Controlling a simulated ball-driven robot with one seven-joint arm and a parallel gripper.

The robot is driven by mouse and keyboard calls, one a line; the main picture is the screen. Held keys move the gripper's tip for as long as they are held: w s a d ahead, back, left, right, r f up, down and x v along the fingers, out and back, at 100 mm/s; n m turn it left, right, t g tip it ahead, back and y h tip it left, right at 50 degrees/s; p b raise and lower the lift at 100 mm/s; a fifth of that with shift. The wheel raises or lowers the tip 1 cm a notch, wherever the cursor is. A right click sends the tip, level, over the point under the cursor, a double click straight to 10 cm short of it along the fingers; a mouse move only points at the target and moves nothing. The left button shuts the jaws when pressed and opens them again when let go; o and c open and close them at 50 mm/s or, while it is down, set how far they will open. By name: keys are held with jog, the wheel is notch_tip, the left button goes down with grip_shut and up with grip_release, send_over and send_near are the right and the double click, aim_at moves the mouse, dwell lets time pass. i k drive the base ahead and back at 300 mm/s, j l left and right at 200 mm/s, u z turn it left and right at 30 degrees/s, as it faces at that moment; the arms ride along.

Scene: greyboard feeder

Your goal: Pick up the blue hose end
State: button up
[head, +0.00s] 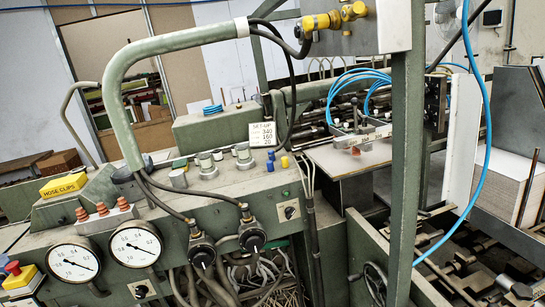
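A thin blue hose (487,120) hangs in a long curve at the right, beside a green upright post. It comes in from the top edge and bends down to the left, to about the post's right side (417,262). I cannot tell whether that is a free end or whether the hose runs on behind the post. More blue hose (345,84) loops over the feeder table in the middle. Where these loops end is too small to tell. My gripper is not in view.
The green post (405,170) stands in front of the feeder table (345,160). A green console with gauges (75,262), knobs and black cables fills the left, with a yellow hose clips box (63,185) on it. A yellow valve (335,18) sits at the top.

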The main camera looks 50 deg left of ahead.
aim_at(271, 154)
jog(key=u, duration=1.3)
